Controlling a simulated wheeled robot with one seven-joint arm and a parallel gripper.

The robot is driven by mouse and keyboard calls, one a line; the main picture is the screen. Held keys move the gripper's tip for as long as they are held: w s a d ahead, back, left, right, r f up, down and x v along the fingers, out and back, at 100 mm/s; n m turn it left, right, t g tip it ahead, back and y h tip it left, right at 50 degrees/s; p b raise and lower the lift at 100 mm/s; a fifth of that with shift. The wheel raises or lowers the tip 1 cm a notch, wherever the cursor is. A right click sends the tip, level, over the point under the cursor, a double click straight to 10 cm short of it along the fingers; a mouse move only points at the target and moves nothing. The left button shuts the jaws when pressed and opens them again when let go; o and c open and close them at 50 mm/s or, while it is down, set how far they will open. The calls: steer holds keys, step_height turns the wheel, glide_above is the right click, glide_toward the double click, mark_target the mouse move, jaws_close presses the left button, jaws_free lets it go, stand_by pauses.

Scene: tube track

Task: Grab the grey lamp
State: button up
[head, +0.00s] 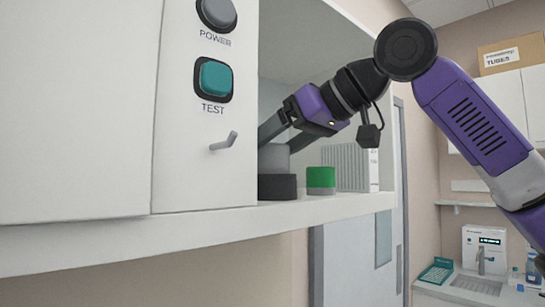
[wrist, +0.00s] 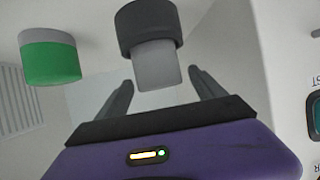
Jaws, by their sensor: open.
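The grey lamp (head: 274,158), a light grey cylinder on a dark base, stands upright on the shelf, partly hidden behind the panel edge in the head view. It also shows in the wrist view (wrist: 157,65), where it appears upside down with its dark base at the top. My gripper (head: 277,143) comes in from the upper right at the lamp's top. In the wrist view my gripper (wrist: 160,82) is open, with one finger on each side of the lamp's grey top. Gaps show between the lamp and both fingers.
A green lamp (head: 321,179) with a grey base stands close by on the shelf (head: 330,202), and a ribbed white block (head: 350,167) is behind it. The panel (head: 205,165) with its lever (head: 224,142) and TEST button (head: 213,78) borders the opening on the left.

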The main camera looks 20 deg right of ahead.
steer(key=c, duration=1.5)
steer(key=shift+r, duration=0.1)
